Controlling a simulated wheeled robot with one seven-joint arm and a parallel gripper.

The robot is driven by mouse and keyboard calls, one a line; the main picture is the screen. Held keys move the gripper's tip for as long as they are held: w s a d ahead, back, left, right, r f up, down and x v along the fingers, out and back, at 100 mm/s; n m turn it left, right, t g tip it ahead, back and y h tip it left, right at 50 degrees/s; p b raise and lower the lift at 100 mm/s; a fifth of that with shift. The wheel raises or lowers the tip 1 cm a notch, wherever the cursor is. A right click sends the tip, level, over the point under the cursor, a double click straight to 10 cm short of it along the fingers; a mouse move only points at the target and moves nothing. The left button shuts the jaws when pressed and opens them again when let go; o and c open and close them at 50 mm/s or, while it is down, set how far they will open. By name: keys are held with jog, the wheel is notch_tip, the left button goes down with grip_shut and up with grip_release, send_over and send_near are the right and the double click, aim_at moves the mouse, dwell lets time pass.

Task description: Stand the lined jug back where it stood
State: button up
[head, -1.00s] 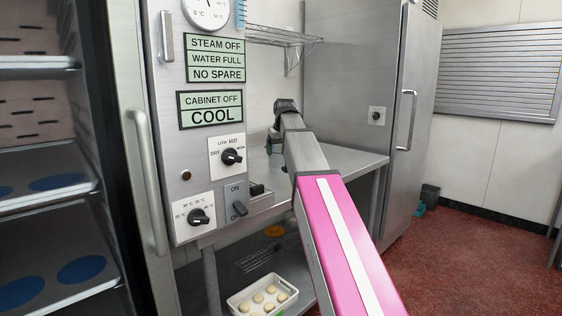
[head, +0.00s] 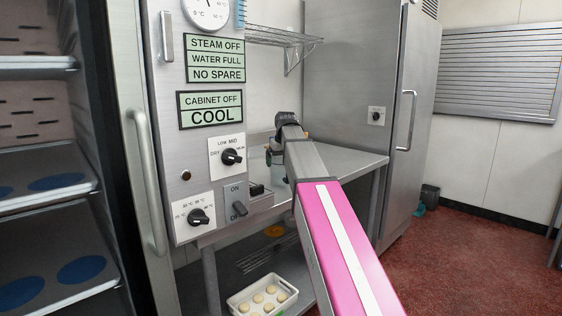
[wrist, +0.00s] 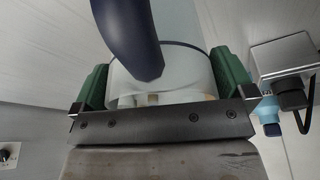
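The lined jug (wrist: 190,72) is pale and see-through, with a dark line round it and a dark blue handle (wrist: 128,38), in the wrist view. My gripper (wrist: 163,84) has its green pads against both sides of the jug and is shut on it. In the head view my gripper (head: 276,152) is over the steel counter (head: 345,162), near the control panel. There my arm hides nearly all of the jug. I cannot tell whether its base touches the counter.
The control panel (head: 170,110) stands left of my gripper. In the wrist view a boxy fitting with a black plug and cable (wrist: 290,92) and a blue-topped item (wrist: 267,108) are close on the right. A wire shelf (head: 275,37) hangs above. A tray of dough balls (head: 236,303) sits below.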

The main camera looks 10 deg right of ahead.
jog(key=shift+r, duration=0.1)
jog(key=v, duration=1.2)
